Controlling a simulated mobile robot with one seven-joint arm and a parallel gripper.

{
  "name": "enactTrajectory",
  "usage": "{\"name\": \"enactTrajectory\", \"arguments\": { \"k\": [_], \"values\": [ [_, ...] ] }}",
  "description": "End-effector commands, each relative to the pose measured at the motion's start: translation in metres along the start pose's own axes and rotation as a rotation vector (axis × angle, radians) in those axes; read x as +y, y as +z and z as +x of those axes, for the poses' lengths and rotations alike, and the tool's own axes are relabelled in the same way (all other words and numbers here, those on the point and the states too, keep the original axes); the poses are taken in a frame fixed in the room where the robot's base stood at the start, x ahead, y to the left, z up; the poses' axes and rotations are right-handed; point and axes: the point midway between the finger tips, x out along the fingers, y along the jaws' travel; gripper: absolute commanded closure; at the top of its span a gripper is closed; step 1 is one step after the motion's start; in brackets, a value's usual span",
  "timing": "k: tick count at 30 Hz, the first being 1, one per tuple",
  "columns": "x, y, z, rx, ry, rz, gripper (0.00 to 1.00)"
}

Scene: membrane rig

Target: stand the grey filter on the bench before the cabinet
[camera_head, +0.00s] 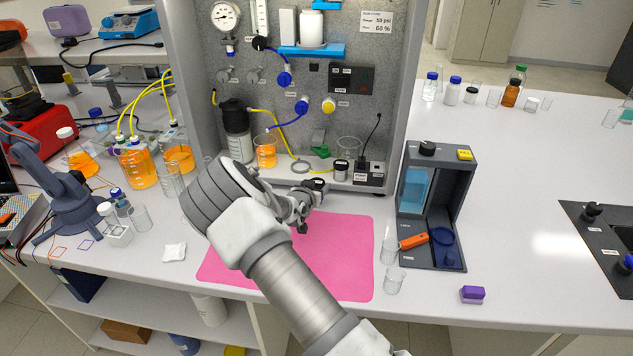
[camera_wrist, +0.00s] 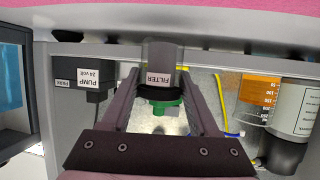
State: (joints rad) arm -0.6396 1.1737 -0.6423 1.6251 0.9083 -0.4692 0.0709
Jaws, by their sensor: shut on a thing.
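My gripper (camera_head: 308,197) is shut on the grey filter in front of the cabinet's lower ledge. In the wrist view my gripper (camera_wrist: 160,95) has a finger on each side of the filter (camera_wrist: 162,55), near its black cap. The filter has a grey body and a white FILTER label. In the head view only the dark top of the filter (camera_head: 318,184) shows clearly; my gripper and arm hide much of the rest. I cannot tell whether its foot touches anything. The grey cabinet (camera_head: 350,50) stands at the back of the white bench (camera_head: 520,130).
A pink mat (camera_head: 345,255) lies clear before the cabinet, partly under my arm. A dark rig (camera_head: 460,190) and small glass beakers (camera_head: 394,282) stand to its right. A beaker of orange liquid (camera_head: 265,152) and a pump (camera_head: 370,173) are on the cabinet ledge.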

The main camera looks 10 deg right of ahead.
Motion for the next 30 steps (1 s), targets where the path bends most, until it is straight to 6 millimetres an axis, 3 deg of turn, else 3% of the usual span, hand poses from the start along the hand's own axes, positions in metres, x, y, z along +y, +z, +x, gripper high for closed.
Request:
{"name": "enactTrajectory", "arguments": {
  "k": [5,30],
  "values": [
    [0.0,0.01,0.004,0.001,0.0,0.0,0.95],
    [0.0,0.018,0.008,0.001,0.0,0.001,0.95]
  ]
}}
